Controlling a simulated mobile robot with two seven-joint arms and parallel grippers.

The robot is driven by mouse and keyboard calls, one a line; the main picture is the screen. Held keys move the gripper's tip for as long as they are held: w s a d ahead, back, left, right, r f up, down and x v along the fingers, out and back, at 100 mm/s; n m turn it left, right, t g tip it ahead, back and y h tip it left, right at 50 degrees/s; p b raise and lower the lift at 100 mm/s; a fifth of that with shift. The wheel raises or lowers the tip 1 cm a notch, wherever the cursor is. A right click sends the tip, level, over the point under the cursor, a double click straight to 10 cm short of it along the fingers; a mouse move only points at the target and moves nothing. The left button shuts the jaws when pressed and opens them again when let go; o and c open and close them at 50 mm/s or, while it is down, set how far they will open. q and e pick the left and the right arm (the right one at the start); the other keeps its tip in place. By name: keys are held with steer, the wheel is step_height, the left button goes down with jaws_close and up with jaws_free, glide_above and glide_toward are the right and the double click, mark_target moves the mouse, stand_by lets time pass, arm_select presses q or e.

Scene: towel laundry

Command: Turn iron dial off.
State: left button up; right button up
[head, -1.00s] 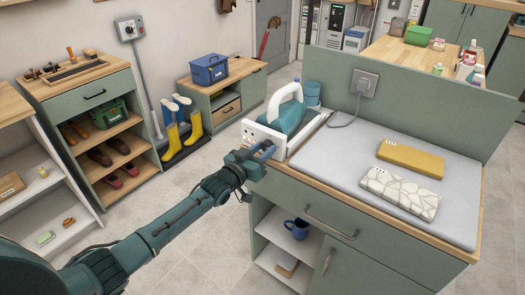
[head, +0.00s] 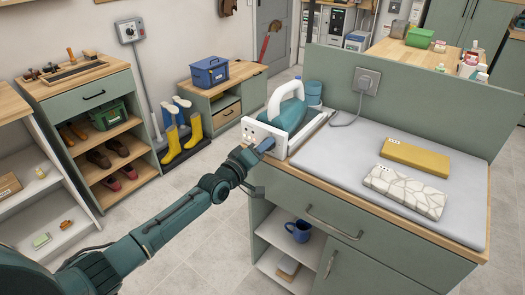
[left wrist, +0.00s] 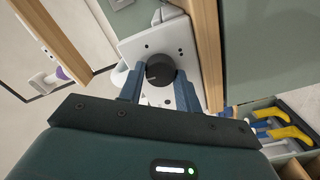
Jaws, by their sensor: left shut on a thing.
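The iron (head: 287,115), teal with a white handle, sits in its white stand at the left end of the counter. The stand's white front panel (head: 258,131) faces my left arm. My left gripper (head: 266,145) is at this panel. In the left wrist view, the round black dial (left wrist: 160,70) on the white panel (left wrist: 165,40) sits between the two blue fingers of my left gripper (left wrist: 159,78), which is shut on it. The gripper hides the dial in the head view. My right gripper is out of view.
The counter (head: 330,187) carries a grey pad with a folded yellow towel (head: 415,155) and a folded patterned towel (head: 404,191). A wall socket (head: 367,80) with a cord is on the panel behind. Open shelves with a blue mug (head: 299,231) are below.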

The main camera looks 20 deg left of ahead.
arm_select(q)
steer(key=shift+n, duration=0.5)
steer(key=o, duration=1)
steer(key=shift+c, duration=0.2)
steer(key=v, duration=1.3)
steer(key=shift+s, duration=0.1)
